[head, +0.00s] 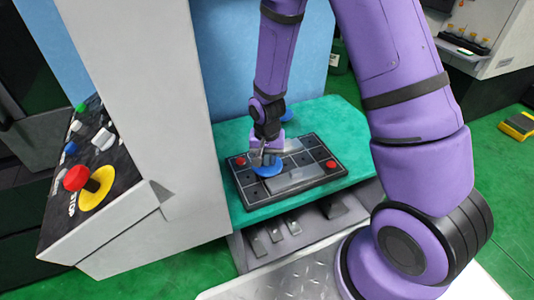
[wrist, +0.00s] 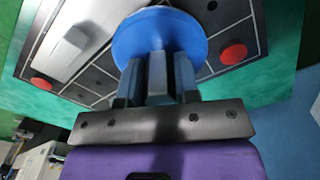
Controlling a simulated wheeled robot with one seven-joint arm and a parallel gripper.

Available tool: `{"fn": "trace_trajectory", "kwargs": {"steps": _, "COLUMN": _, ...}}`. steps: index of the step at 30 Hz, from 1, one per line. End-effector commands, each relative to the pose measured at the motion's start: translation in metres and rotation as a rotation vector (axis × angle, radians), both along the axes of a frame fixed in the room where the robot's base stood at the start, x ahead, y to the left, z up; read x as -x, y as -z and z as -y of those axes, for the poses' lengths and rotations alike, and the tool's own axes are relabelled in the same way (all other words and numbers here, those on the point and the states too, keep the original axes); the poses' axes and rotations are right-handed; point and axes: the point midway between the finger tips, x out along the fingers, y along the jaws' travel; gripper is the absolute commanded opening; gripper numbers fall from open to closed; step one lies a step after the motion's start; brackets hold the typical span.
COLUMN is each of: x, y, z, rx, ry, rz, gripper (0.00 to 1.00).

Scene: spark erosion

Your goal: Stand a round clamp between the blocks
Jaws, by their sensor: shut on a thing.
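A round clamp with a wide blue disc (head: 267,171) is in my gripper (head: 264,155), over the left-middle part of a black gridded board. In the wrist view the blue disc (wrist: 160,28) sits just beyond the fingertips of my gripper (wrist: 158,75), which are shut on a grey part of it. I cannot tell whether the disc touches the board. A long light-grey block (head: 300,178) lies along the board's front, right of the disc; a grey block also shows in the wrist view (wrist: 72,45).
The black board (head: 335,178) lies on a green bench top (head: 340,125). Red round pieces sit at its left (head: 240,160) and right (head: 331,164). Another blue piece (head: 287,116) stands behind my arm. A grey machine cabinet with a control panel (head: 95,165) borders the left side.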

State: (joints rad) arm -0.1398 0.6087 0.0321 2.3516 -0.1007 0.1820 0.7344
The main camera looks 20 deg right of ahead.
Motion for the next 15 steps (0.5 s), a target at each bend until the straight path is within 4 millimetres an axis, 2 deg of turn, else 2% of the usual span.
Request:
{"fn": "trace_trajectory", "kwargs": {"steps": 13, "x": -0.0002, "y": 0.0034, "z": 0.0001, "rx": 0.000, "ry": 0.000, "rz": 0.000, "gripper": 0.00}}
{"fn": "trace_trajectory", "kwargs": {"steps": 14, "x": -0.0002, "y": 0.0034, "z": 0.0001, "rx": 0.000, "ry": 0.000, "rz": 0.000, "gripper": 0.34}}
{"fn": "trace_trajectory", "kwargs": {"steps": 15, "x": -0.0002, "y": 0.0034, "z": 0.0001, "rx": 0.000, "ry": 0.000, "rz": 0.000, "gripper": 0.43}}
